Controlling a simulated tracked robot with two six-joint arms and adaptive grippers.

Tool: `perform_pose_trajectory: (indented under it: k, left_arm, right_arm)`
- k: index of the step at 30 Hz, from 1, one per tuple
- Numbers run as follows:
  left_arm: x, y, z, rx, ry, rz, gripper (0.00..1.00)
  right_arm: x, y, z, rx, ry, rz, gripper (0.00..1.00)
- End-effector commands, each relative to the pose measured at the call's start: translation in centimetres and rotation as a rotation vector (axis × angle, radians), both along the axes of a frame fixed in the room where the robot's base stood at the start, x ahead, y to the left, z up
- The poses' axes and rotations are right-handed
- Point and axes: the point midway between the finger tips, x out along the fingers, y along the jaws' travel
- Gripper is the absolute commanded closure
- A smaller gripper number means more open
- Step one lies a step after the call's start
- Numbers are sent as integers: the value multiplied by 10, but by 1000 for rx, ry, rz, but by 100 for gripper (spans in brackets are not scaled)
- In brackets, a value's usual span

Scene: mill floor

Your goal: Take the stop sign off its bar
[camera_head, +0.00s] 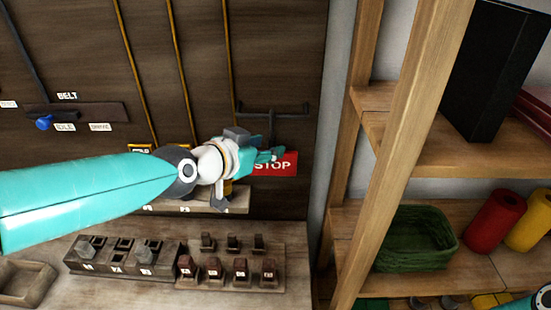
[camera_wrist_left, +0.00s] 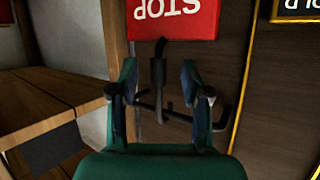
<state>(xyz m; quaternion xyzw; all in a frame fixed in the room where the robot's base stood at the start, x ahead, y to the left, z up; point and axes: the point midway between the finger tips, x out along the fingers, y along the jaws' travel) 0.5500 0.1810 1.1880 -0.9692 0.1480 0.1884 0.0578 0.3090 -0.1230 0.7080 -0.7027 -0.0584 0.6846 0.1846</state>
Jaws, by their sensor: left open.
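The red stop sign (camera_head: 283,166) with white letters hangs on the wall panel below a dark metal bar (camera_head: 272,112). In the left wrist view the stop sign (camera_wrist_left: 172,18) appears upside down at the top edge, partly cut off. The dark bar (camera_wrist_left: 158,75) shows there below it, between and behind my fingers. My left gripper (camera_head: 268,155) is open and empty, at the sign's left side in the head view, hiding its left part. In the left wrist view my left gripper (camera_wrist_left: 160,80) has its fingers spread; I cannot tell whether they touch anything. My right gripper is out of view.
A wooden shelf (camera_head: 440,145) stands right of the sign, with a green basket (camera_head: 415,238) and red and yellow rolls (camera_head: 495,221). A bench below holds a block rack (camera_head: 125,257). A bar with a blue knob (camera_head: 44,123) is at left.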

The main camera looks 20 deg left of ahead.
Motion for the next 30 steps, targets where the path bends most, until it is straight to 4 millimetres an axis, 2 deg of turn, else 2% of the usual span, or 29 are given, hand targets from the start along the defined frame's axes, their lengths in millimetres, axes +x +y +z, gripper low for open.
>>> perform_pose_trajectory:
  k: [3, 6, 14, 22, 23, 30]
  left_arm:
    - [16, -7, -8, -36, 10, 4, 52]
    - [23, -9, -11, -36, 11, 7, 52]
    - [25, -9, -11, -35, 11, 8, 52]
    - [25, -9, -11, -36, 11, 7, 97]
    - [25, -9, -11, -36, 11, 7, 100]
    - [25, -9, -11, -36, 10, 7, 100]
  right_arm:
    - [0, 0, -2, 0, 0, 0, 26]
    - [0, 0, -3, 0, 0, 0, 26]
    - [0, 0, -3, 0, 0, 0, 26]
    - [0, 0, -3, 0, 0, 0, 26]
    - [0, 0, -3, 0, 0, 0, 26]
    - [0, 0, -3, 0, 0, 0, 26]
